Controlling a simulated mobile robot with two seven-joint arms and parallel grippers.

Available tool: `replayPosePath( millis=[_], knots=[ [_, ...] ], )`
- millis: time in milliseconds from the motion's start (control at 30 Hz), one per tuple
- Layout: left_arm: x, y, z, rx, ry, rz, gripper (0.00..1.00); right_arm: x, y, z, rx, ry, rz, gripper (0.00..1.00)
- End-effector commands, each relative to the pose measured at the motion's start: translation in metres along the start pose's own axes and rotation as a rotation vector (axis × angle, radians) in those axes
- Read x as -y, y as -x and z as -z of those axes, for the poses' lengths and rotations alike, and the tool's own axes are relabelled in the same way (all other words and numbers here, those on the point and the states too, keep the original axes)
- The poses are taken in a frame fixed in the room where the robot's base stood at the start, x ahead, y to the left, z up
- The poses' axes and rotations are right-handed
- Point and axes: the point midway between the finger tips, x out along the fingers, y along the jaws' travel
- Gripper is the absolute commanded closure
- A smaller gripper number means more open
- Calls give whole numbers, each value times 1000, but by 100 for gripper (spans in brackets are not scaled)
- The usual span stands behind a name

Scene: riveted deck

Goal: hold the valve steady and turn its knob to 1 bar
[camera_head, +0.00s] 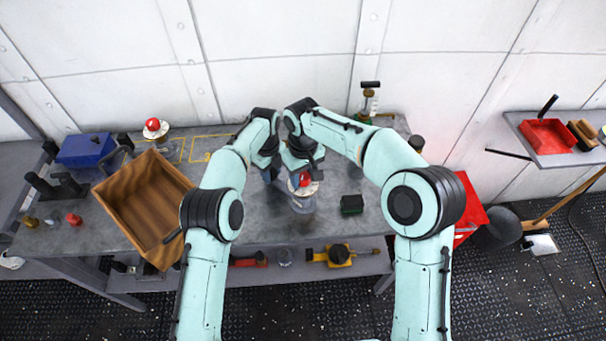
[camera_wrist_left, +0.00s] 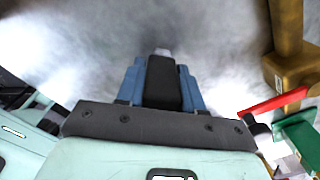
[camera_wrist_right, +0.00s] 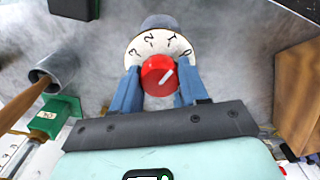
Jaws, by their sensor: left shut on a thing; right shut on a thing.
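The valve (camera_head: 302,203) stands on the workbench with a white dial and a red knob (camera_wrist_right: 158,75). In the right wrist view the dial (camera_wrist_right: 160,45) reads 0 to 3, and the knob's white pointer aims near 0, on the side towards 1. My right gripper (camera_wrist_right: 160,88) is shut on the knob, a finger at each side. My left gripper (camera_wrist_left: 162,68) is shut on a dark block (camera_wrist_left: 163,84) with a light tip, beside the valve. I cannot tell whether that block is part of the valve. The left wrist view shows no red knob.
A second red-knobbed valve (camera_head: 154,128) stands back left, by a blue box (camera_head: 86,150). A tilted wooden tray (camera_head: 118,190) lies left. A dark green block (camera_head: 352,204) sits right of the valve, and a tool with a black top (camera_head: 369,100) stands behind.

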Motion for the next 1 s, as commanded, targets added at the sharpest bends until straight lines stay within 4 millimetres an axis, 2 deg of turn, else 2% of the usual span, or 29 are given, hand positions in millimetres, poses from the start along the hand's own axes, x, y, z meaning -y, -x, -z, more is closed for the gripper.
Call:
replayPosePath(
  millis=[400, 967, 1000],
  knots=[
    [0, 0, 0, 1, -1, 1, 100, 0, 1, 0, -1, 212, 1, 86],
    [0, 0, 0, 1, 0, 1, 100, 1, 1, 0, -2, 247, 1, 86],
    [0, 0, 0, 1, 0, 1, 100, 1, 1, 0, -2, 247, 1, 50]
  ],
)
